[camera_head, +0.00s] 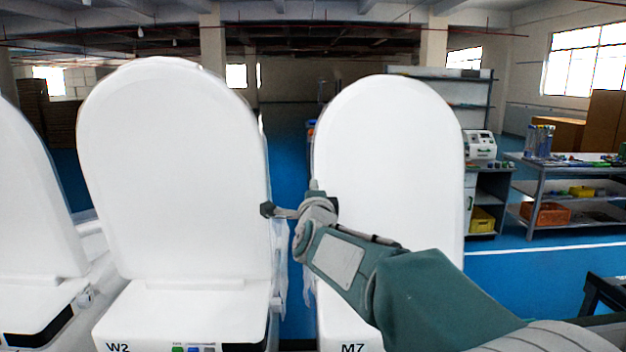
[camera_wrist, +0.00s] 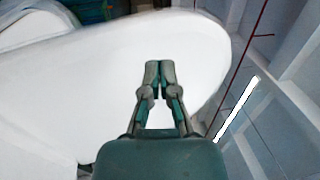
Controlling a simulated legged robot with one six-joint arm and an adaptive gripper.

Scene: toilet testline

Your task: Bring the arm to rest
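My arm (camera_head: 345,262) reaches in from the lower right of the head view, across the front of the toilet marked M7 (camera_head: 390,130). My gripper (camera_head: 267,209) points left, in front of the gap between the two nearest toilets, with its tip by the right edge of the W2 toilet's raised lid (camera_head: 170,160). In the wrist view my gripper (camera_wrist: 160,68) has its two fingertips together, with nothing seen between them. A large white lid (camera_wrist: 100,75) fills the view behind the fingers. I cannot tell whether the gripper touches a lid.
Another white toilet (camera_head: 30,200) stands at the far left. A metal shelf table (camera_head: 575,195) with bins and bottles stands at the right, beside a cabinet with a white device (camera_head: 480,145). Blue floor (camera_head: 520,275) is open between the toilets and the shelves.

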